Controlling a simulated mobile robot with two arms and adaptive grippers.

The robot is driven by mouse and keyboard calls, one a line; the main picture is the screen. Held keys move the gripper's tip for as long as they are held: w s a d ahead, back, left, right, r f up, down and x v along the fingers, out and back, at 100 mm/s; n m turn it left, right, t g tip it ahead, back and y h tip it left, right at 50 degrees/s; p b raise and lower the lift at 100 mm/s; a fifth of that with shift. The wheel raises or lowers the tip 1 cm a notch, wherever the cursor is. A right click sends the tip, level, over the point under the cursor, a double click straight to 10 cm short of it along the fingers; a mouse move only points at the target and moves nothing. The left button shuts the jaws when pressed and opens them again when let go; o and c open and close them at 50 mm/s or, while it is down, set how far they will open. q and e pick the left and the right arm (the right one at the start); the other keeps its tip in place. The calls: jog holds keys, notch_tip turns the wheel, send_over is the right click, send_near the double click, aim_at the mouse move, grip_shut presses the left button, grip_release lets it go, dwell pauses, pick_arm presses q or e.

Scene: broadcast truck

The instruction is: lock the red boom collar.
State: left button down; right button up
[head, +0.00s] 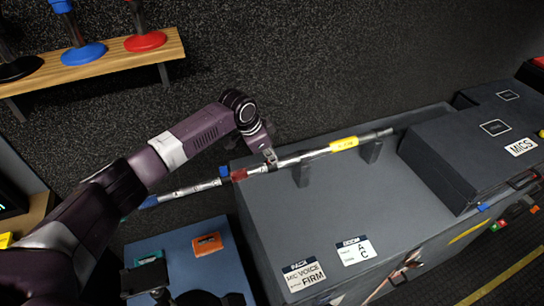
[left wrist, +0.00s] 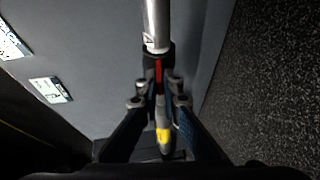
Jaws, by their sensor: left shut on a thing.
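The boom pole (head: 310,155) lies slanted over a grey case, with a red boom collar (head: 239,174) left of its middle. My left gripper (head: 270,158) reaches down onto the pole at the right side of the red marking. In the left wrist view my left gripper's fingers (left wrist: 159,101) close from both sides on the dark collar (left wrist: 158,72) with a red strip. The fingers hide part of the collar, so whether it is locked cannot be told. A dark jointed part (head: 150,277) at the bottom of the head view looks like my right gripper, mostly cut off.
The pole also has a blue collar (head: 224,171) and a yellow collar (head: 344,144), and rests on dark supports (head: 302,176) on the grey case (head: 300,225). A raised case (head: 440,165) stands right. A wooden shelf (head: 100,68) with coloured stands is on the wall at upper left.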

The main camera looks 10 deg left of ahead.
pick_arm(q)
jog(key=shift+w+a+g+h+b, duration=0.25)
jog(key=shift+w+g+h+b, duration=0.2)
jog(key=shift+g+h+b, duration=0.2)
jog(key=shift+r, duration=0.1)
jog(key=c, duration=2.1)
grip_release()
jog(key=v, duration=1.2)
jog(key=shift+d, duration=0.1)
